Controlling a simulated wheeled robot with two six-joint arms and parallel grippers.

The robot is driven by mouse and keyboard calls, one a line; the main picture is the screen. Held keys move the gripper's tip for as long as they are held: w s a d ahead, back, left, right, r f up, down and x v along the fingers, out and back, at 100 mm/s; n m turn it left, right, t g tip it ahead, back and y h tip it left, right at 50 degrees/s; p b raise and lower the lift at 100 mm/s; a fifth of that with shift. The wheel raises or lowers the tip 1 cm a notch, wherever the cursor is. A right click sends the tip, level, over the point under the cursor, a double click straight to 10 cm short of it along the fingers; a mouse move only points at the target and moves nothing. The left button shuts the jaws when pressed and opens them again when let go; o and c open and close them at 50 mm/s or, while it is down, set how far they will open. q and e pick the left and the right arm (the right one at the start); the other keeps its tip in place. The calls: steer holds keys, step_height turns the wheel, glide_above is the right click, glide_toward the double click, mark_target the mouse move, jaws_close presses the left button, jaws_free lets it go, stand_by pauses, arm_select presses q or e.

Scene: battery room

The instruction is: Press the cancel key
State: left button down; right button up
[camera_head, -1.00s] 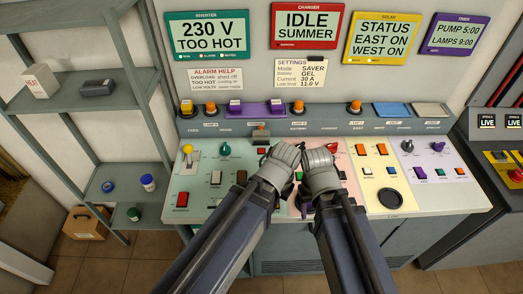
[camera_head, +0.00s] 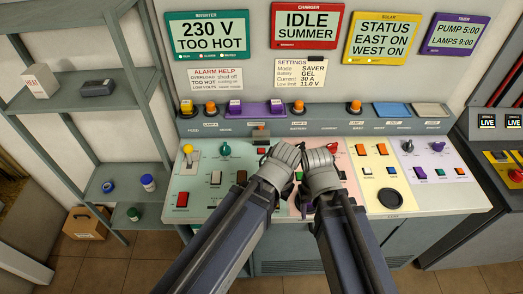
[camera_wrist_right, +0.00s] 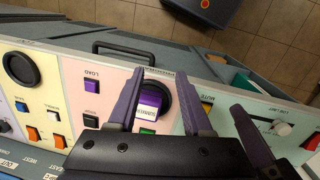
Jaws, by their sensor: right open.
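The sloped control desk (camera_head: 230,208) has coloured sections with keys and switches. I cannot read a cancel label; the small print is unclear. My right gripper (camera_head: 319,178) is over the pink charger section, its fingertips hidden in the head view. In the right wrist view, its purple fingers (camera_wrist_right: 160,90) are open and apart. I cannot tell whether the fingers touch anything.
The charger display (camera_head: 306,27) reads IDLE SUMMER. The inverter display (camera_head: 209,37) reads 230 V TOO HOT. A purple LOAD key (camera_wrist_right: 92,86) sits beside the right fingers. A desk handle (camera_wrist_right: 123,47) juts out at the front edge. Shelves (camera_head: 108,103) stand at left.

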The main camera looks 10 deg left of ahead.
steer(key=shift+c, duration=0.2)
jaws_close()
stand_by(1.4)
